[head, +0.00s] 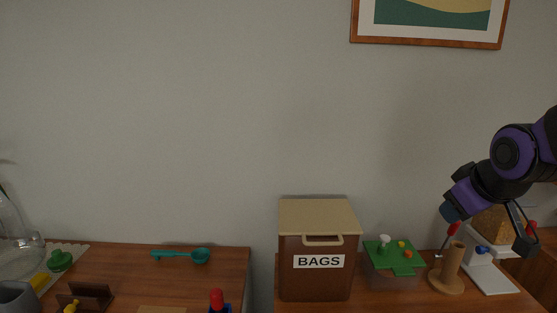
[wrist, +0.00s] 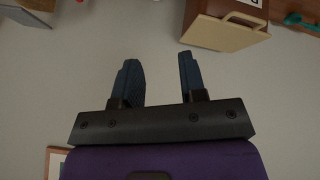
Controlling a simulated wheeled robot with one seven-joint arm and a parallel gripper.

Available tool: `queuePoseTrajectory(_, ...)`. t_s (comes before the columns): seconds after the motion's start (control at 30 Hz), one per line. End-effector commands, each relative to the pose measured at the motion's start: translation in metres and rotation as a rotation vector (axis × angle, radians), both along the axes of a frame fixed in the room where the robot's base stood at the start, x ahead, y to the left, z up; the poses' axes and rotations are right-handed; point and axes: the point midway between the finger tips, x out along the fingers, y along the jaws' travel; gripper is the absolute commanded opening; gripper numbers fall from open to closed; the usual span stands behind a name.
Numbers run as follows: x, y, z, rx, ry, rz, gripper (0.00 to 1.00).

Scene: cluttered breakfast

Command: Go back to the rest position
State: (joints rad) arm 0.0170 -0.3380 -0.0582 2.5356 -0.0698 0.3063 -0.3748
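My gripper (head: 486,228) is raised at the right of the head view, in front of the white appliance and the wooden stand and above the tabletop. In the wrist view my gripper (wrist: 158,62) has its two dark blue fingers apart, with only grey wall between them. It is open and holds nothing. In the head view the arm and gripper hide part of what stands behind them.
On the left table lie a teal scoop (head: 198,256) and a green knob-like item (head: 60,260). A gap separates the two tables.

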Motion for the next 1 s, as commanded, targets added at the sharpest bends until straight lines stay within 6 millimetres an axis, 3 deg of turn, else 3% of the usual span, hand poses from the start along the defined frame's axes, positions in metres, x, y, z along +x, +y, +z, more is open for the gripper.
queuePoseTrajectory(0.2,-0.061,0.015,0.036,0.113,0.06,-0.125,0.38)
queuePoseTrajectory(0.5,-0.134,0.03,0.061,0.219,0.142,-0.263,0.38)
queuePoseTrajectory(0.7,-0.149,0.032,0.064,0.239,0.164,-0.294,0.38)
queuePoseTrajectory(1.0,-0.149,0.032,0.064,0.238,0.164,-0.294,0.38)
